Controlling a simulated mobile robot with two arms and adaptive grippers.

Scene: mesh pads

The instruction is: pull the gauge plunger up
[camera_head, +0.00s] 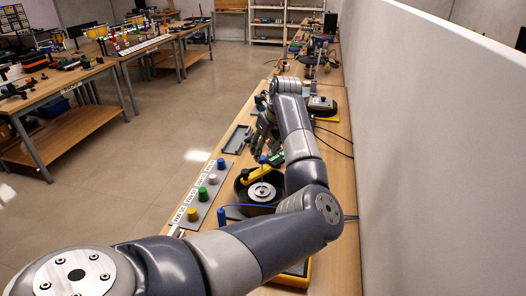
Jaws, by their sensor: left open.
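A dark round bowl-like holder (240,205) stands on the bench, with a silver disc (262,193) in it. A thin upright rod with a blue knob (262,160) rises above the disc; this looks like the gauge plunger. A yellow-handled part (257,174) lies just behind the disc. My left gripper (265,146) is open and hangs just beyond the blue knob, partly hidden by my own arm. I cannot tell whether a finger touches the knob. My right gripper is not in view.
A grey strip with coloured knobs (203,194) and labels lies left of the holder. A grey tray (237,139) lies behind it. A pale wall (430,140) bounds the bench at right.

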